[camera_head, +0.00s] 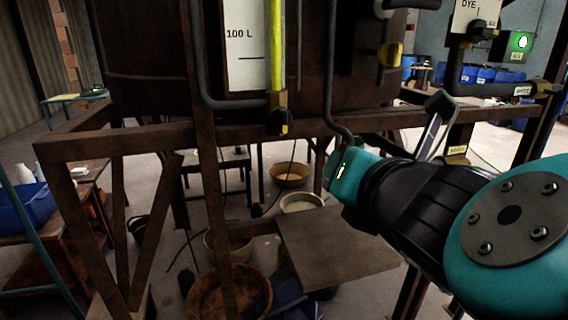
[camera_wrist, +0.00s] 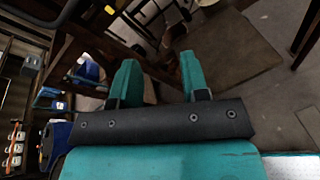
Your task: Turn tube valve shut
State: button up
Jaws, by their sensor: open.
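A yellow-green upright tube (camera_head: 277,45) runs down the front of the dark vat beside a white "100 L" scale. At its foot sits a small valve (camera_head: 280,121) with dark and yellow parts, just in front of the rusty frame beam. The exact angle of its handle is hard to tell. My gripper (camera_head: 347,178) is below and to the right of this valve, apart from it. In the wrist view my gripper (camera_wrist: 160,76) shows two teal fingers spread apart with nothing between them. I cannot make out the valve for sure in the wrist view.
A rusty frame beam (camera_head: 145,133) crosses in front of the vat. Dark pipes hang close to the tube, one just above my gripper. A yellow-handled fitting (camera_head: 390,52) is at the upper right. A brown board (camera_head: 335,240) and several basins lie below.

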jog(key=s+a+r+n+t+y+b, duration=0.1)
jog(key=s+a+r+n+t+y, duration=0.1)
jog(key=a+n+t+y, duration=0.3)
jog(key=n+g+h+p, duration=0.2)
jog(key=p, duration=1.1)
send_near(285, 121)
jog(key=x, duration=0.9)
jog(key=shift+r, duration=0.15)
jog(key=shift+w+a, duration=0.2)
jog(key=shift+w, duration=0.35)
grip_shut()
